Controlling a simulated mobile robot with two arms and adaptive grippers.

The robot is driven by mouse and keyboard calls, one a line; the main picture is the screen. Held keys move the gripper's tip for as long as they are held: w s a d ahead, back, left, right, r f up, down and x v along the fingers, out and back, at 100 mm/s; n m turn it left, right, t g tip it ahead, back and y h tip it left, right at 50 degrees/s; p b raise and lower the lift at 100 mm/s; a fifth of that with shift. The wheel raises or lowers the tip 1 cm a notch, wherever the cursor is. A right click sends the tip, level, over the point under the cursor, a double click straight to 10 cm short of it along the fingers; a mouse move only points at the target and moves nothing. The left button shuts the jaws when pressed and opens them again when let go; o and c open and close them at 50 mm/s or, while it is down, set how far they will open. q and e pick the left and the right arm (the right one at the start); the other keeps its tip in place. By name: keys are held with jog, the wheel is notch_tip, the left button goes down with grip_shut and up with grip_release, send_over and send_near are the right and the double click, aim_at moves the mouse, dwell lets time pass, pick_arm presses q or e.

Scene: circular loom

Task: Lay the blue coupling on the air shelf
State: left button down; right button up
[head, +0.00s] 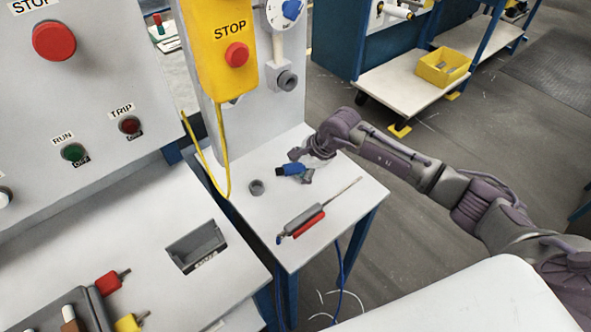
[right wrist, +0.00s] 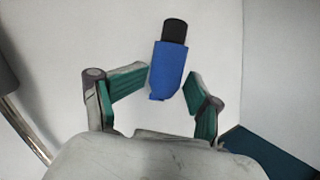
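The blue coupling (head: 291,169), with a dark end, is at the far part of the small white side table (head: 341,207). In the right wrist view the coupling (right wrist: 169,68) stands out against a white surface, its blue end between the fingertips. My right gripper (head: 306,173) is low over the table, beside the coupling. Its green-padded fingers (right wrist: 169,76) are apart, one on each side of the coupling, with a narrow gap visible at the left. Nothing in view is labelled as the air shelf. My left gripper is not in view.
A grey ring (head: 257,187) and a grey-and-red tool (head: 304,220) lie on the side table. A yellow cable (head: 224,150) hangs from the yellow STOP box (head: 219,45). A yellow bin (head: 443,67) stands on a white bench behind.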

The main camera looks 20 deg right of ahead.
jog(key=v, duration=1)
jog(key=shift+s+r, duration=0.15)
jog(key=shift+r, duration=0.05)
